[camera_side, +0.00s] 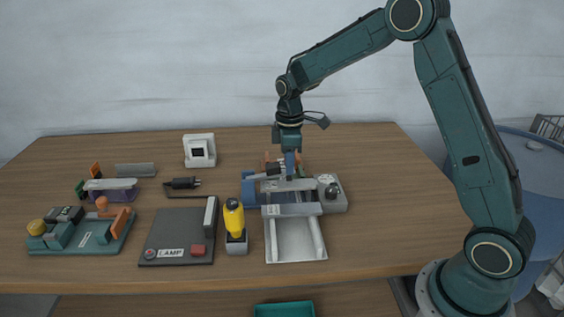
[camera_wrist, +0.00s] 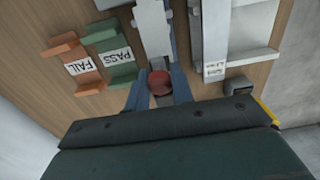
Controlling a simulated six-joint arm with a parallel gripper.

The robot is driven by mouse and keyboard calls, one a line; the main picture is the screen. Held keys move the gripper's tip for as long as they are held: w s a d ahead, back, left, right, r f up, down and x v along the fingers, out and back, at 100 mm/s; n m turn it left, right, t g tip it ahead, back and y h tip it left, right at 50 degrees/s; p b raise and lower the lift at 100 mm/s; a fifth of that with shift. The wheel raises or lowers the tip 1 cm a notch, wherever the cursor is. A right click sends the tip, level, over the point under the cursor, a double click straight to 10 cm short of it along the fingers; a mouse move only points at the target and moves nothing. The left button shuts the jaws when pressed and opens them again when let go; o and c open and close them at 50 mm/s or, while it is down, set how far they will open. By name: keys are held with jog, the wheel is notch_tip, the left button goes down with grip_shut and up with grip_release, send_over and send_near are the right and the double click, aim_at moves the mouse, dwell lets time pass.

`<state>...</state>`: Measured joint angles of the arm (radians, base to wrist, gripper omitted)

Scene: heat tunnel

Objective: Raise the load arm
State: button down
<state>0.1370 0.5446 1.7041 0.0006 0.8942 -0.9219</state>
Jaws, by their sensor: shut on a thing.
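My gripper (camera_side: 290,160) points down over the back of the grey machine (camera_side: 296,210) in the side view. In the wrist view my blue fingers (camera_wrist: 158,92) are shut around a red knob (camera_wrist: 160,82). The knob appears to be the end of the load arm, a grey bar (camera_wrist: 153,28) running away from the fingers. In the side view a short grey and dark bar (camera_side: 264,174) at the fingers looks like the same arm, nearly level with a slight tilt. The knob is hidden there.
An orange FAIL tray (camera_wrist: 75,62) and a green PASS tray (camera_wrist: 110,52) lie beside the fingers. The table's right side is clear.

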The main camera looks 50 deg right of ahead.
jog(key=shift+w+a+r, duration=0.2)
jog(key=shift+w+r, duration=0.05)
jog(key=shift+r, duration=0.2)
jog(key=shift+w+a+r, duration=0.15)
jog(key=shift+w+r, duration=0.05)
jog(key=shift+r, duration=0.2)
